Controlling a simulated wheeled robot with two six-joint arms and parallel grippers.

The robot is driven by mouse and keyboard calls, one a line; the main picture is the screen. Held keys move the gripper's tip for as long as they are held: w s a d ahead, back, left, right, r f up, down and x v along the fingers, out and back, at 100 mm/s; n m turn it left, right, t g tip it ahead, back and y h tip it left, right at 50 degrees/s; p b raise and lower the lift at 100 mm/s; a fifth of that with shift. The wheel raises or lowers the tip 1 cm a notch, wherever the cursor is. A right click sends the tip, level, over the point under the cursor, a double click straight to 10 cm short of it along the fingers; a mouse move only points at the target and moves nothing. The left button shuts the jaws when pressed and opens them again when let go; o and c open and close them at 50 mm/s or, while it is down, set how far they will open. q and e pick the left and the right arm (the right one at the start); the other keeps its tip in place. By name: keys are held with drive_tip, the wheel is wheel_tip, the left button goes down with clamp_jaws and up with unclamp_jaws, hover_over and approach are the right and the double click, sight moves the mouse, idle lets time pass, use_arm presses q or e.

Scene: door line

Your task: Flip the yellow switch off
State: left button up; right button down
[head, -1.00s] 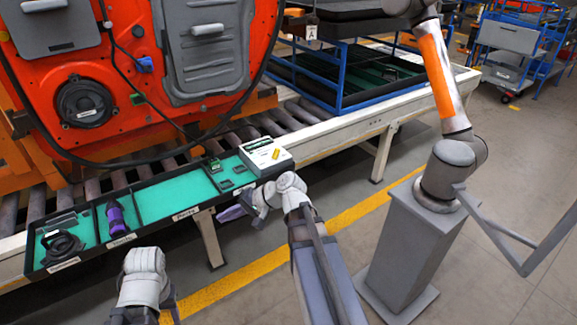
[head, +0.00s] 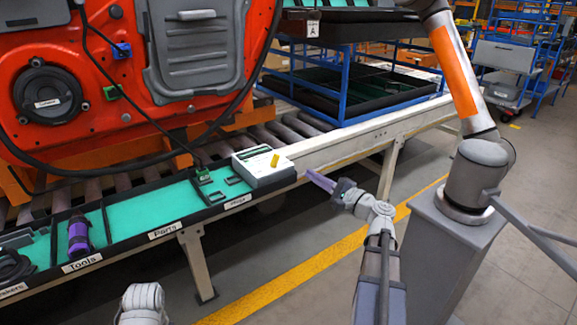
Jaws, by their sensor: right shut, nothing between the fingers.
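The yellow switch (head: 275,160) is a small lever on the top right of a white box (head: 262,177), and it appears to stick up. The box sits at the right end of the long tray. My right gripper (head: 312,176) has purple fingers and is shut and empty. It is to the right of the box in the picture, pointing left towards it, apart from the switch. Only a grey-white part of my left arm shows at the bottom left; its fingers are not seen.
The black-rimmed tray (head: 160,236) has green compartments labelled Tools and Parts, with a purple tool (head: 79,238) inside. A dark cable (head: 150,118) runs to a small green connector (head: 203,174). The orange machine (head: 120,80) stands behind. A grey robot arm on a pedestal (head: 450,250) is at right.

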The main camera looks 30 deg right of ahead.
sight(288, 167)
drive_tip(key=shift+w, duration=0.1)
drive_tip(key=p+x, duration=0.1)
drive_tip(key=x, duration=0.9)
drive_tip(key=shift+a, duration=0.1)
